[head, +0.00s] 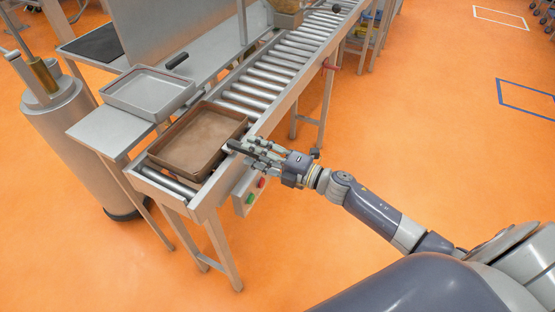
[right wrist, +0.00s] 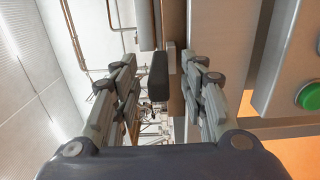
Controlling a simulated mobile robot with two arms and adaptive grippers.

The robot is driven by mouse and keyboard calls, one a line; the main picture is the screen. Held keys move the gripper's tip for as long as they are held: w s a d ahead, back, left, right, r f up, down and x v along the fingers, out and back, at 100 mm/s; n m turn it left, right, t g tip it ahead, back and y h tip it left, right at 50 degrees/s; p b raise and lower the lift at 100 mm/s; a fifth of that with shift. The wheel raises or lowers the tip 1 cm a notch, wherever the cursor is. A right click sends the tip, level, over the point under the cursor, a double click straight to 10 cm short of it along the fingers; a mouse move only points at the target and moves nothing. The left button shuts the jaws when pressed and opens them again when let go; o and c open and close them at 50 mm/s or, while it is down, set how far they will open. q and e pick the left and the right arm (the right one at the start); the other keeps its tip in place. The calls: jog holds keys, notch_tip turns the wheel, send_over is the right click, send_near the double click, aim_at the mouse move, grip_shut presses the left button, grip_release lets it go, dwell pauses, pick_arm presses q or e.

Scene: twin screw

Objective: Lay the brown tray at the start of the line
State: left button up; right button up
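The brown tray (head: 202,138) is a shallow rectangular tray, empty inside. It sits at the near end of the roller conveyor (head: 262,88) and looks flat, though its underside is hidden. My right gripper (head: 248,148) is at the tray's right side, above the conveyor's side rail. In the right wrist view its fingers (right wrist: 158,90) stand apart, with a dark rounded block (right wrist: 158,75) between them and gaps on both sides. I cannot tell whether the fingers touch the tray. My left gripper is out of view.
A grey tray (head: 148,92) sits on the steel side table (head: 108,130) left of the conveyor. A control box with green and red buttons (head: 250,198) hangs below the near rail. A grey cylinder (head: 65,140) stands at left. Rollers beyond the brown tray are clear for a stretch.

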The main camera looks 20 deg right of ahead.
jog(key=v, duration=0.9)
jog(key=shift+s+d, duration=0.3)
